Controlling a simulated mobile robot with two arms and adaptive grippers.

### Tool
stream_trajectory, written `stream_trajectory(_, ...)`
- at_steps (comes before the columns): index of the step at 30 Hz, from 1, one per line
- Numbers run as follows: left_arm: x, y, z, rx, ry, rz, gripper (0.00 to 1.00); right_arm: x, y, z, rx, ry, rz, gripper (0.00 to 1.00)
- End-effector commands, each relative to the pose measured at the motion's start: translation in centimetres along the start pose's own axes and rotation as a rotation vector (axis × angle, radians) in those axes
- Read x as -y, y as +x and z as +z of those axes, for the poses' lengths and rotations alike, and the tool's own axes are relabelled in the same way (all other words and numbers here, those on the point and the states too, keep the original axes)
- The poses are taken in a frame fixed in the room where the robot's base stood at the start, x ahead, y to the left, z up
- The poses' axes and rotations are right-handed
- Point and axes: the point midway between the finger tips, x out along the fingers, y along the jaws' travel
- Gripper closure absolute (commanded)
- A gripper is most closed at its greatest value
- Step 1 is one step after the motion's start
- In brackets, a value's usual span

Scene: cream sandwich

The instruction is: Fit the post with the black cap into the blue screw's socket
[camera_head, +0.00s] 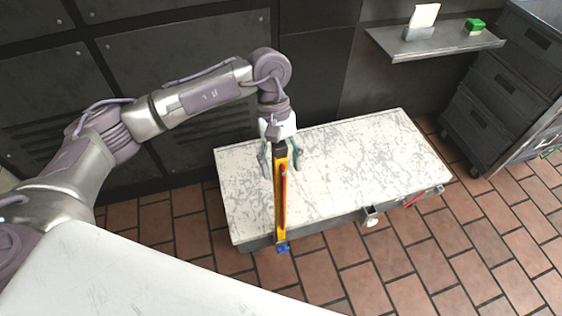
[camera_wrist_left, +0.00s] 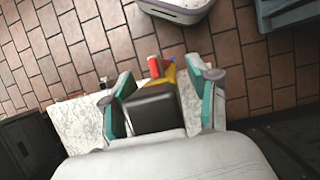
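The post (camera_head: 281,205) is a long yellow bar with a black cap (camera_head: 279,150) at its upper end and a red strip along its side. Its lower end meets the blue screw (camera_head: 283,247) at the front edge of the table; I cannot tell how deep it sits. My left gripper (camera_head: 280,168) points down over the cap, with a teal finger on each side and gaps visible between fingers and post. In the left wrist view the black cap (camera_wrist_left: 155,108) lies between the spread fingers and hides much of the post. My right gripper is not in view.
The marble-patterned table (camera_head: 370,150) is mostly bare. A metal bracket (camera_head: 371,216) and a red-handled piece (camera_head: 415,198) are on its front edge. A wall shelf (camera_head: 440,44) holds a green block (camera_head: 474,26). A dark drawer cabinet (camera_head: 500,90) stands at the right.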

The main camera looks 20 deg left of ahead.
Motion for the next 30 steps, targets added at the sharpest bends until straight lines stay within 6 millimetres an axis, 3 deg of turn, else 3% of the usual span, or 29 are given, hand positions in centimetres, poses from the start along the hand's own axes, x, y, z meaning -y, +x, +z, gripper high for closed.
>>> stream_trajectory(8,0.0,-0.3,-0.1,0.0,-0.002,-0.002,0.4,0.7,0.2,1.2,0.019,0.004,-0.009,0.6)
stream_trajectory(21,0.0,-6.5,-0.1,-0.001,-0.002,0.0,0.4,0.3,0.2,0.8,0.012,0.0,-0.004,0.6)
stream_trajectory(30,0.0,-8.0,-0.1,0.0,0.0,-0.001,0.4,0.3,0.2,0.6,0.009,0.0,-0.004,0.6)
